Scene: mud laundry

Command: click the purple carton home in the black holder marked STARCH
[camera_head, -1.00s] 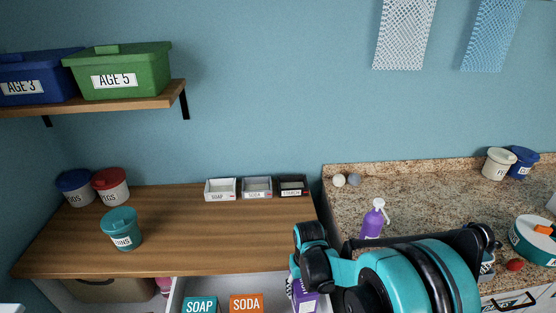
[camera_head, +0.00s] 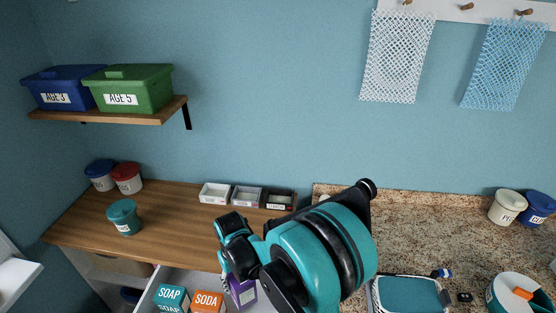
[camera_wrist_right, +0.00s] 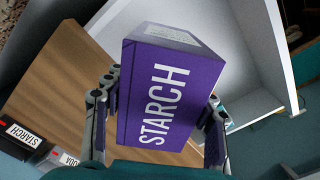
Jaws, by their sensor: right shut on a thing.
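The purple carton (camera_wrist_right: 165,95), lettered STARCH, is held between the two fingers of my right gripper (camera_wrist_right: 160,118) in the right wrist view. In the head view the right gripper (camera_head: 232,278) is above the open drawer, with part of the purple carton (camera_head: 243,291) showing below it. The black holder (camera_head: 281,200) stands at the right end of the row of holders at the back of the wooden counter, away from the carton. Its STARCH label (camera_wrist_right: 19,133) shows at the lower left of the right wrist view. My left gripper is not in view.
A white holder (camera_head: 215,193) and a grey holder (camera_head: 247,196) stand left of the black one. The open drawer (camera_head: 187,277) holds a teal SOAP carton (camera_head: 172,297) and an orange SODA carton (camera_head: 208,302). The middle of the wooden counter (camera_head: 170,212) is clear.

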